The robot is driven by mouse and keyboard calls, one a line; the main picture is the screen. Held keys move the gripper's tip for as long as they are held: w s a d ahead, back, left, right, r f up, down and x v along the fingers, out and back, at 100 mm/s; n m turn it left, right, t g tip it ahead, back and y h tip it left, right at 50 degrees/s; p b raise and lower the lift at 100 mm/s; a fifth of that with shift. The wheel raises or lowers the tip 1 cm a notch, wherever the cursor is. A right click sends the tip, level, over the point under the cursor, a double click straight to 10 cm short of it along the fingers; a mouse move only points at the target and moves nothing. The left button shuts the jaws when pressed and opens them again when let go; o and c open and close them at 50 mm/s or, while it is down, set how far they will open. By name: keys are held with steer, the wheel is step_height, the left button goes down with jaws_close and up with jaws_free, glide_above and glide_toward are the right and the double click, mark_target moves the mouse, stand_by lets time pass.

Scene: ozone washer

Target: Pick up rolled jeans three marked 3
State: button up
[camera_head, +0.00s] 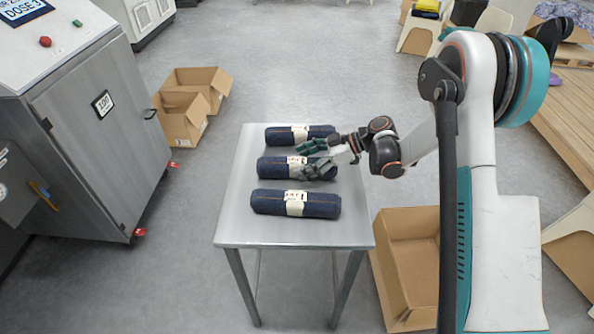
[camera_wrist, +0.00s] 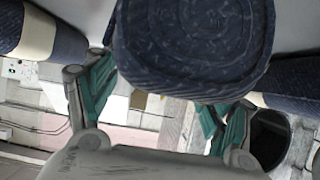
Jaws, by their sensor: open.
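Three rolled dark blue jeans with pale paper bands lie side by side on a metal table (camera_head: 240,208): a far roll (camera_head: 280,137), a middle roll (camera_head: 270,166) and a near roll (camera_head: 322,205). The band marks are too small to read, so I cannot tell which is marked 3. My gripper (camera_head: 315,158) is open at the right part of the middle roll, its fingers partly covering it. In the wrist view one roll's spiral end (camera_wrist: 195,45) fills the upper middle between my green fingers (camera_wrist: 160,108). I cannot tell whether they touch it.
A grey machine cabinet (camera_head: 95,130) stands at the left. Open cardboard boxes stand on the floor behind the table (camera_head: 185,120) and at its right (camera_head: 408,250). The table's front strip is clear. A wooden pallet (camera_head: 565,120) is at the far right.

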steer(key=x, duration=0.2)
steer(key=shift+a+f, duration=0.15)
steer(key=shift+a, duration=0.15)
steer(key=shift+c, duration=0.3)
steer(key=c, duration=1.4)
